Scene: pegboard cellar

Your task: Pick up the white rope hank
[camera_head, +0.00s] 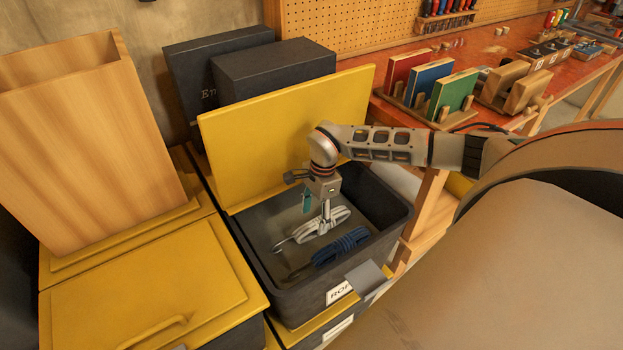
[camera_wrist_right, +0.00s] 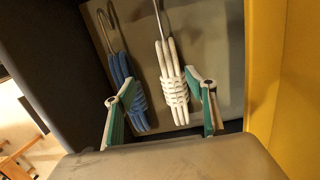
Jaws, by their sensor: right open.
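The white rope hank (camera_head: 335,216) lies in an open dark grey bin (camera_head: 388,222), next to a dark blue rope hank (camera_head: 342,247). My right gripper (camera_head: 316,208) points down into the bin, just over the white hank. In the right wrist view my right gripper (camera_wrist_right: 167,105) is open, with green-faced fingers. The white hank (camera_wrist_right: 174,85) shows between the fingers, nearer the right one, with a metal hook at its top. The blue hank (camera_wrist_right: 128,90) is by the left finger. Contact cannot be told. My left gripper is not in view.
A yellow lid (camera_head: 285,120) stands upright behind the bin. Yellow-lidded boxes (camera_head: 150,290) and a tall wooden box (camera_head: 90,140) are at the left. Dark boxes (camera_head: 275,70) stand behind. A red workbench (camera_head: 480,50) with coloured panels is at the right.

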